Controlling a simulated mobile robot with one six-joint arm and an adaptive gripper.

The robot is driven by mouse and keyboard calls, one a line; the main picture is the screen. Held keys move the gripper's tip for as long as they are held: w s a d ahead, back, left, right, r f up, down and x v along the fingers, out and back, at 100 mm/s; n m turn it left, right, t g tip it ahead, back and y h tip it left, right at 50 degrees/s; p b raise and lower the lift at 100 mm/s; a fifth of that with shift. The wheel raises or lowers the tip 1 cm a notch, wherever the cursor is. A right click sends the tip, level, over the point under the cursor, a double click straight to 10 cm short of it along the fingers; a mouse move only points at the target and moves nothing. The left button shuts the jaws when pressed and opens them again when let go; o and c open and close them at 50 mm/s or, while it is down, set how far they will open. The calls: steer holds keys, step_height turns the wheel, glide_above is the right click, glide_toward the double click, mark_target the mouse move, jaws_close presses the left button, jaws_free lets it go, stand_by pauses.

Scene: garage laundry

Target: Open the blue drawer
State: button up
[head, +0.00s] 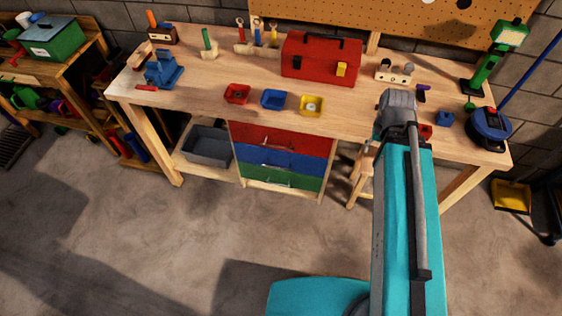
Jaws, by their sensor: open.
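The blue drawer (254,157) is the middle one of a stack under the workbench, between a red drawer (257,132) above and a green drawer (305,183) below. It looks shut, with its front about in line with the other two. A thin pale handle shows on its front. My teal arm (408,220) stands to the right of the drawers and reaches up to a grey joint in front of the bench top. My gripper does not show; the arm hides whatever is beyond that joint.
The workbench (210,88) carries a red toolbox (305,68), small red, blue and yellow trays and a blue vise (163,72). A grey bin (207,146) sits left of the drawers, a wooden stool (361,180) right. The floor (190,240) before the drawers is clear.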

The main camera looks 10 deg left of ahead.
steer(key=shift+c, duration=0.7)
steer(key=shift+f+b, duration=0.85)
steer(key=shift+f, duration=0.05)
